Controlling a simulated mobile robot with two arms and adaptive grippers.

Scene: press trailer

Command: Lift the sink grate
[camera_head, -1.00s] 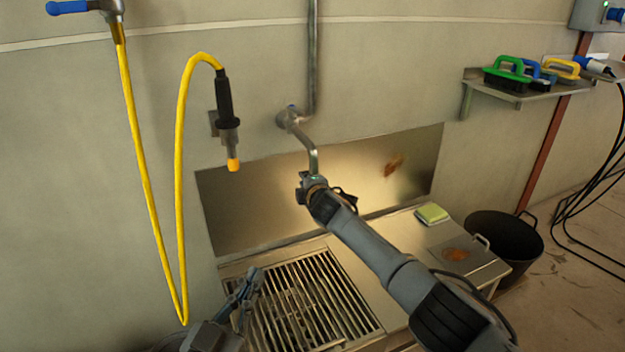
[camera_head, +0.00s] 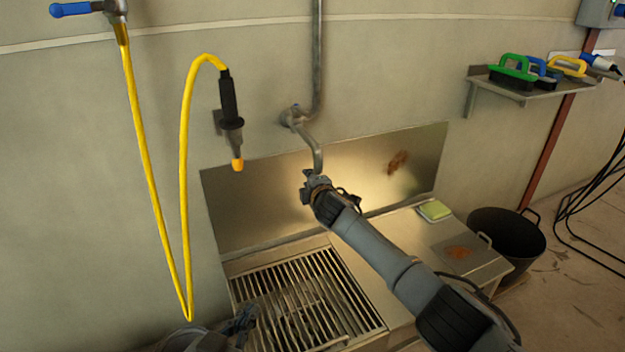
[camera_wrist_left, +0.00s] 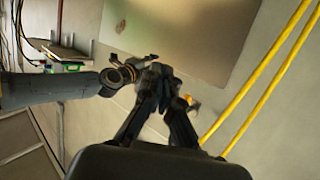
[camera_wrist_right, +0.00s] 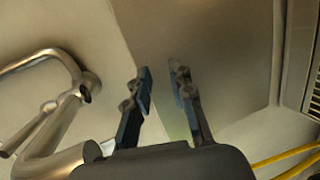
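The sink grate (camera_head: 305,292), a panel of parallel metal bars, lies level in the sink at bottom centre of the head view. My left gripper (camera_head: 243,322) is low at the grate's left edge, partly in shadow; contact cannot be told. In the left wrist view its fingers (camera_wrist_left: 156,72) converge with tips together, and nothing shows between them. My right gripper (camera_head: 308,183) is up by the tap spout, away from the grate. In the right wrist view its fingers (camera_wrist_right: 162,88) are apart and empty. Bars show at that view's right edge (camera_wrist_right: 312,95).
A metal tap pipe (camera_head: 316,150) comes down close to my right gripper. A yellow hose (camera_head: 186,200) hangs at left. The counter (camera_head: 400,240) right of the grate holds a green and yellow sponge (camera_head: 433,210). A black bin (camera_head: 510,232) stands beyond it.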

